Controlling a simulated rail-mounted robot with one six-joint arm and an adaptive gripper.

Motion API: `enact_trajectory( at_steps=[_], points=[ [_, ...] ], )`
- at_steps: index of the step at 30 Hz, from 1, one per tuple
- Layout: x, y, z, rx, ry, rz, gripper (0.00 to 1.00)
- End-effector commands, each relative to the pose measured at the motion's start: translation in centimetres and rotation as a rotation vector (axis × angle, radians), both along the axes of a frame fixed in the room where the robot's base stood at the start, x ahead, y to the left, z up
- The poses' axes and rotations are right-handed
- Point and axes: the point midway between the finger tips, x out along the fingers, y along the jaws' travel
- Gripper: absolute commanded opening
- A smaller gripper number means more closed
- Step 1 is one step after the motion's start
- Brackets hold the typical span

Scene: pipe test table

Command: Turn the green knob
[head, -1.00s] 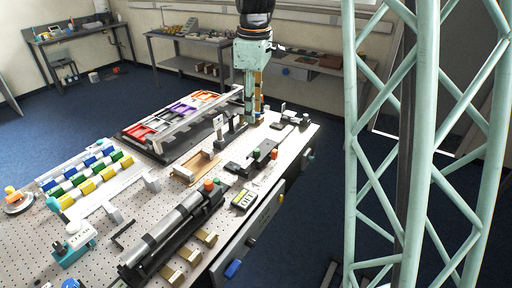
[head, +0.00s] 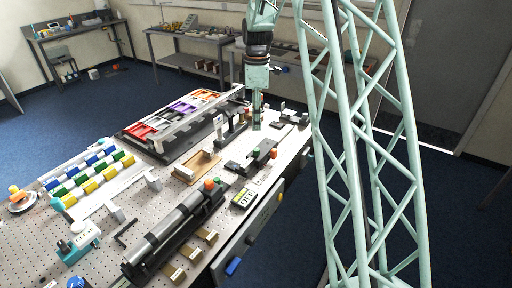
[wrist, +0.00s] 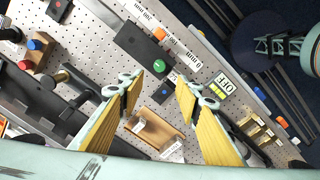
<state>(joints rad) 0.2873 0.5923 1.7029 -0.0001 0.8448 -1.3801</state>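A green knob (wrist: 158,66) stands on a black block (wrist: 139,44) in the wrist view, just beyond and between my fingertips. In the head view my gripper (head: 257,118) points down behind the block. I see no contact with the knob.
A yellow-green OFF display (wrist: 223,85) lies right of my fingers. A wooden tray (wrist: 150,130) sits between them, lower in the wrist view. A large dark cylinder assembly (head: 172,232) occupies the near table. A red knob (wrist: 36,44) and blue knob (wrist: 24,65) are at left.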

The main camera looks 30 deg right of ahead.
Motion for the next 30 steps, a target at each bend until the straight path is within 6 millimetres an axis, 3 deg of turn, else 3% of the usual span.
enact_trajectory(
  at_steps=[17, 23, 30],
  points=[
    [0.1, -0.1, -0.5, 0.001, 0.002, 0.005, 0.32],
    [0.0, -0.1, -1.6, 0.001, 0.004, 0.004, 0.32],
    [0.0, -0.1, -4.3, 0.001, 0.004, 0.004, 0.32]
  ],
)
